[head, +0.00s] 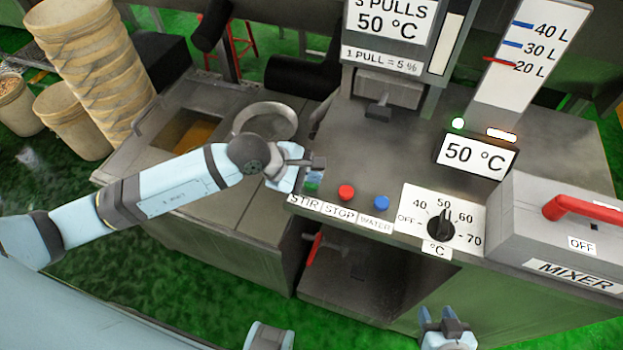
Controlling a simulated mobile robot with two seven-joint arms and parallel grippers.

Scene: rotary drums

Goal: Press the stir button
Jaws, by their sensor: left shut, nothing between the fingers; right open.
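The green stir button (311,187) is on the steel counter, above the white STIR label (304,202). It is partly hidden by my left gripper. My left gripper (316,163) is shut and empty, just above and behind the button in the head view. I cannot tell whether it touches the button. My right gripper (444,321) is open and empty, low in the picture in front of the counter.
A red stop button (346,192) and a blue water button (382,202) sit right of the stir button. Further right are a temperature dial (440,226) and the mixer box (570,228) with its red lever (585,208). Stacked buckets (95,70) stand at the left.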

